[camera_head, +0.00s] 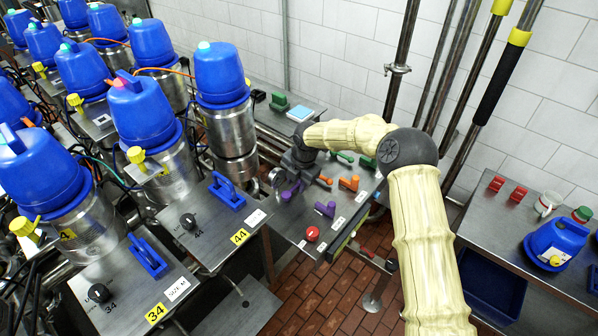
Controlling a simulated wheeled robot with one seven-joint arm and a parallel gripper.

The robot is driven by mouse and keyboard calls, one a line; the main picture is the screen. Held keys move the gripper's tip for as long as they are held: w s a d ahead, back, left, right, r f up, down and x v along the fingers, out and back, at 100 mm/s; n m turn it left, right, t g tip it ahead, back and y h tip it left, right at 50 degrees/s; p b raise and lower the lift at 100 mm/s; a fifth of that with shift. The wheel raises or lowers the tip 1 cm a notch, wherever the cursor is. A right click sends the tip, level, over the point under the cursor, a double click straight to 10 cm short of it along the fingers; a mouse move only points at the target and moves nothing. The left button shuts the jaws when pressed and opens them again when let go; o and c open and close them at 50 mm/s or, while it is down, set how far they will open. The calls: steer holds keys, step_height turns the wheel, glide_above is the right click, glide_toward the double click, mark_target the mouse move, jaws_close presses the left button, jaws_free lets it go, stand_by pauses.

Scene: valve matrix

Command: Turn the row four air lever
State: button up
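A steel panel (296,222) holds rows of small coloured levers. Green levers (343,157) are at its back, orange levers (349,183) in the middle and purple levers (325,209) nearer the front. Another purple lever (291,191) is at the panel's left. I cannot tell which lever is the row four air lever, as the panel labels are too small to read. My gripper (279,181) is low over the panel's left side, close to that left purple lever. Its fingers are small and dark, so contact and opening cannot be told. My arm hides part of the panel's back.
A red knob (312,233) is at the panel's front. Steel tanks with blue tops (219,73) crowd the left, beside plates with blue handles (227,191). Vertical pipes (402,60) stand behind my arm. A table (500,213) is at right. Brick floor (345,293) shows in front.

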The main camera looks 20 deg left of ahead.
steer(key=d+r+b, duration=0.1)
steer(key=r+b, duration=0.1)
steer(key=r, duration=0.6)
steer(key=s+d+r+b, duration=0.1)
steer(key=d+r+b, duration=0.1)
steer(key=r, duration=0.7)
steer(key=shift+s, duration=0.1)
steer(key=s+d+f+m, duration=0.2)
steer(key=s+d+m, duration=0.5)
steer(key=d+m, duration=0.3)
steer(key=s+d+f+m+t+h, duration=0.1)
steer(key=s+d+f+m, duration=0.1)
steer(key=s+d+m, duration=0.6)
steer(key=s+d+f+m+h, duration=0.1)
steer(key=s+d+f+m, duration=0.1)
steer(key=s+d+m, duration=0.6)
steer(key=d+m, duration=0.6)
steer(key=d, duration=0.2)
steer(key=shift+f+t, duration=0.35)
steer(key=shift+t, duration=0.05)
steer(key=shift+d, duration=0.15)
stand_by(0.3)
